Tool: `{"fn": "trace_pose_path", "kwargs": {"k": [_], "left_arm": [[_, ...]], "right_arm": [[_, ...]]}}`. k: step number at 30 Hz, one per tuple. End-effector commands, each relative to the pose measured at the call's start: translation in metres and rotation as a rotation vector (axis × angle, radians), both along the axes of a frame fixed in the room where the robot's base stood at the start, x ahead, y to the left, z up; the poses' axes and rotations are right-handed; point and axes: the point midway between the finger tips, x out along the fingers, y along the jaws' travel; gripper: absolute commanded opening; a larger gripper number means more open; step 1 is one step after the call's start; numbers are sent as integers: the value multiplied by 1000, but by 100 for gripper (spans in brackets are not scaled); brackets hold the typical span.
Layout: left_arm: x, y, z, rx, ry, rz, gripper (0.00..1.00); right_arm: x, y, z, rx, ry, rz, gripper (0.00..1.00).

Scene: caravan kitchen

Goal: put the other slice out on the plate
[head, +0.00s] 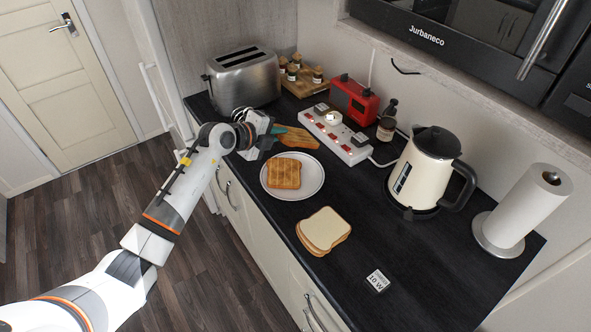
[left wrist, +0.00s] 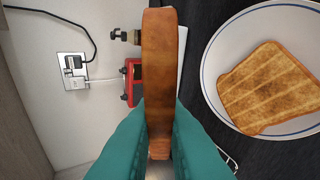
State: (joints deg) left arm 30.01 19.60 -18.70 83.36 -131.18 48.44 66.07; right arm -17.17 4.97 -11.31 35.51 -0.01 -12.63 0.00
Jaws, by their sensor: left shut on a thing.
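The plate (head: 318,190), white with a blue line near its rim, lies on the dark counter with one toasted slice (head: 284,173) flat on it. Both the plate (left wrist: 213,75) and its slice (left wrist: 268,88) show at the right in the left wrist view. My left gripper (head: 279,131), with teal fingers, is shut on another browned slice (head: 300,139). The held slice (left wrist: 160,60) is seen edge-on in the left wrist view, above the counter just behind the plate. The silver toaster (head: 247,82) stands behind my gripper; nothing shows sticking out of its slots. My right gripper is not in view.
Untoasted bread (head: 323,231) is stacked in front of the plate. A white power strip (head: 336,136), a red device (head: 353,99) and a small jar (head: 386,128) stand behind. A cream kettle (head: 422,175) and paper roll (head: 527,208) are at right. A small label card (head: 377,281) lies in front.

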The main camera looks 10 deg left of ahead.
Motion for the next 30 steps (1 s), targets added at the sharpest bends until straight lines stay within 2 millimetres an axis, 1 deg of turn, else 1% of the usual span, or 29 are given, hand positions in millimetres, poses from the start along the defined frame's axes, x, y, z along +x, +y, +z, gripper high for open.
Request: {"fn": "trace_pose_path", "kwargs": {"k": [8,12,19,24,30], "left_arm": [[0,0,-27,0,1,-2,0],[0,-1,-46,1,1,-4,0],[0,0,-78,1,1,-4,0],[0,-1,-93,0,3,-4,0],[0,-1,-99,0,1,-4,0]], "right_arm": [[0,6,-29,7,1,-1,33],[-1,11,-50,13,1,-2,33],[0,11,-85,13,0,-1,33],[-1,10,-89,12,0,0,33],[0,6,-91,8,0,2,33]]}}
